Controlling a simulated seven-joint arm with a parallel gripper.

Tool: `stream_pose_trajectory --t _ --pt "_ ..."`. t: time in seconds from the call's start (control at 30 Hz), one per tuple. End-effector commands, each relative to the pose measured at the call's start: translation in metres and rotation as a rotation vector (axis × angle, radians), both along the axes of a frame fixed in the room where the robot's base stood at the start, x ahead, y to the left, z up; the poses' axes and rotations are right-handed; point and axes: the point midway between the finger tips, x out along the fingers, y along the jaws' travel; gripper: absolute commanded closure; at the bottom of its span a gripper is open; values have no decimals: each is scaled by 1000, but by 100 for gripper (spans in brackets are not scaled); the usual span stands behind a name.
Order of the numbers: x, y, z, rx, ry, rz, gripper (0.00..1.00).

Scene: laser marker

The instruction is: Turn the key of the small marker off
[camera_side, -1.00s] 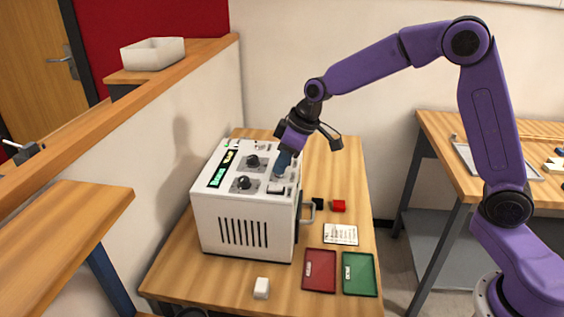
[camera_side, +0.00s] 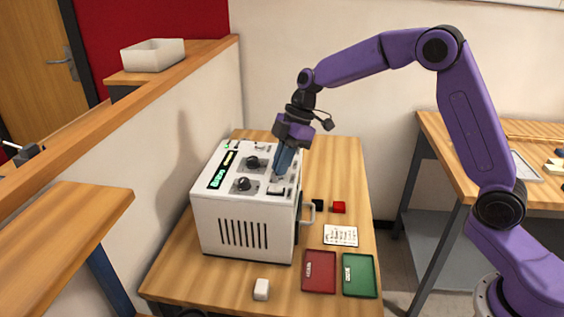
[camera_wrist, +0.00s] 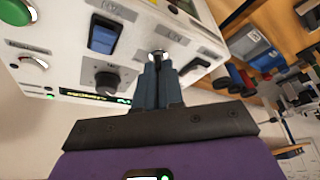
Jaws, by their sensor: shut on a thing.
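The small marker (camera_side: 270,243) is a white box on the wooden table, with a sloped top panel of knobs, switches and a lit green-and-yellow display (camera_side: 222,170). It also fills the upper left of the wrist view (camera_wrist: 62,25). My gripper (camera_side: 279,173) points down at the right part of the panel. In the wrist view my gripper (camera_wrist: 160,68) has its blue fingers close together at a round metal key switch (camera_wrist: 158,53). It is shut on the key there; the key itself is mostly hidden by the fingers, so its angle cannot be told.
Near the fingers are a blue rocker switch (camera_wrist: 104,36) and a black knob (camera_wrist: 107,80). A low wall stands left.

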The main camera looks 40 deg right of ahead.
Motion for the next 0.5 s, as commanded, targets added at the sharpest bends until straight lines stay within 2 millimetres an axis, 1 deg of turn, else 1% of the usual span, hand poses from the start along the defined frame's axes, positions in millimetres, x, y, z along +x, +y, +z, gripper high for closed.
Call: stream_pose_trajectory --t 0.2,0.5 --pt "1 1 0 0 -2 65 100" --pt "1 0 0 -1 -1 87 100"
